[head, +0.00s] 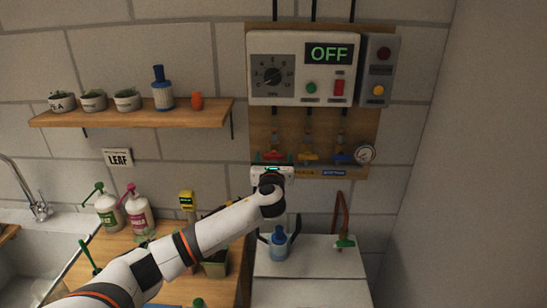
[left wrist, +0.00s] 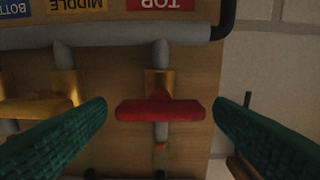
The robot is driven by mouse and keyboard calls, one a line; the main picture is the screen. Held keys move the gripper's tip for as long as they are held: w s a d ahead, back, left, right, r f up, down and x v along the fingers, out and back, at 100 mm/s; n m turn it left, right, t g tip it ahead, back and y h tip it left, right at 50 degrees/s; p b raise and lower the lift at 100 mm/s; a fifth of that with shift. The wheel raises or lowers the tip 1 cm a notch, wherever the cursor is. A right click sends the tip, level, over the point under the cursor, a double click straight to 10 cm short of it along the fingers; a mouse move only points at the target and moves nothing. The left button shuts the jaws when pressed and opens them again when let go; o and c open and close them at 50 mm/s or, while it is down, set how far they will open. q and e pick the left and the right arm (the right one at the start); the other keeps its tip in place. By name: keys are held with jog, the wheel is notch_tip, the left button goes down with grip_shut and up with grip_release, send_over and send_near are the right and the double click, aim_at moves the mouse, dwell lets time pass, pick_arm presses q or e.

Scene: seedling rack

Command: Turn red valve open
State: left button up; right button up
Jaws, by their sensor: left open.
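The red valve (head: 273,155) is the leftmost of three valves on the wooden panel. In the left wrist view its red bar handle (left wrist: 160,110) lies crosswise in the picture, on a brass body. My left gripper (head: 273,158) is open in front of the panel. In the left wrist view its two teal fingers stand on either side of the handle, with a gap at each end; I see no contact. The handle is partly hidden behind my gripper in the head view. My right gripper is not in view.
A yellow valve (head: 308,157) and a blue valve (head: 341,158) sit to the right, near a round gauge (head: 364,154). A control box (head: 302,68) reading OFF hangs above. A blue bottle (head: 279,244) stands on the white cabinet (head: 310,268) below.

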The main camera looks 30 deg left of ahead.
pick_arm(q)
jog(key=shift+w+a, duration=0.1)
jog(key=shift+c, duration=0.6)
jog(key=c, duration=0.9)
jog(key=shift+o, duration=0.2)
jog(key=shift+n, duration=0.3)
jog(key=n+b, duration=0.1)
jog(key=n, duration=0.1)
jog(key=shift+f+n, duration=0.15)
jog(key=shift+n, duration=0.25)
jog(key=n+b, duration=0.2)
jog(key=n, duration=0.3)
jog(key=shift+n+b, duration=1.7)
jog(key=shift+n, duration=3.1)
